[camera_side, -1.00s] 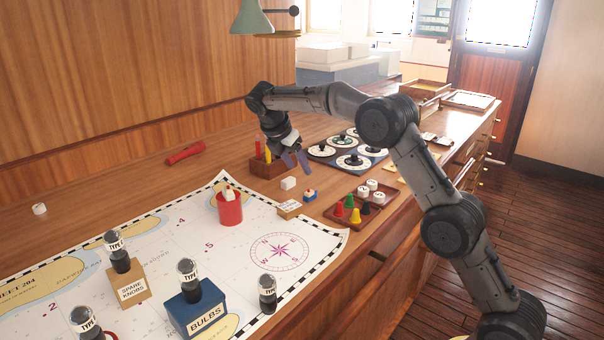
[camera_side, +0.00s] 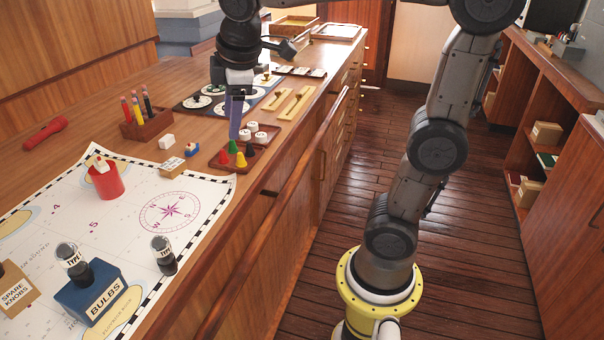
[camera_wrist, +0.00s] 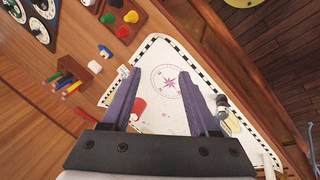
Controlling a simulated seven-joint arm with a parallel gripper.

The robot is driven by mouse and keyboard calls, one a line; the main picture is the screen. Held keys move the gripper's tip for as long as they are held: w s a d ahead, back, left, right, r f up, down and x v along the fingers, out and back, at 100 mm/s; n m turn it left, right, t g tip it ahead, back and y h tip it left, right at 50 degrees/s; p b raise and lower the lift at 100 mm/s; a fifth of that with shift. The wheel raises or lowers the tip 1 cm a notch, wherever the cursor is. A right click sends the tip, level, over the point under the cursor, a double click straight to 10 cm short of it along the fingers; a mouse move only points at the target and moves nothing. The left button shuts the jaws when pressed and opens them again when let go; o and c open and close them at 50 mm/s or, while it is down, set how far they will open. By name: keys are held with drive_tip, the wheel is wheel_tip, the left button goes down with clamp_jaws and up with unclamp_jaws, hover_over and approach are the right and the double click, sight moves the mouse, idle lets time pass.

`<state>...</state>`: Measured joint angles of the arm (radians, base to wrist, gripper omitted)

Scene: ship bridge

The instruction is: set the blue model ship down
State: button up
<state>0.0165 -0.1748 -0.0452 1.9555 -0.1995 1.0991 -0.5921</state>
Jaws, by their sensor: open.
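The small blue model ship (camera_side: 192,149), with a lighter top, rests on the wooden counter beside a tan block (camera_side: 173,167), just off the chart's edge. In the wrist view the ship (camera_wrist: 105,52) lies left of my gripper's fingers. My gripper (camera_side: 236,132) has purple fingers pointing down near the tray of coloured pegs, apart from the ship and to its right. In the wrist view my gripper (camera_wrist: 160,74) is open, with nothing between its fingers.
A tray of pegs (camera_side: 216,158), a white cube (camera_side: 167,141), a pencil holder (camera_side: 146,124) and dial panels (camera_side: 203,101) surround the ship. The chart (camera_side: 130,215) holds a red cup (camera_side: 105,182) and a blue bulbs box (camera_side: 92,294). The counter's front edge drops to the floor.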

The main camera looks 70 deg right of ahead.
drive_tip(key=s+a+f+m+t+y, duration=0.1)
drive_tip(key=s+a+f+m, duration=0.1)
drive_tip(key=s, duration=0.5)
drive_tip(key=s+a+f+m+t+y, duration=0.1)
drive_tip(key=s+a+f+m, duration=0.1)
drive_tip(key=s+f+m, duration=0.3)
drive_tip(key=s, duration=0.3)
drive_tip(key=shift+a, duration=0.2)
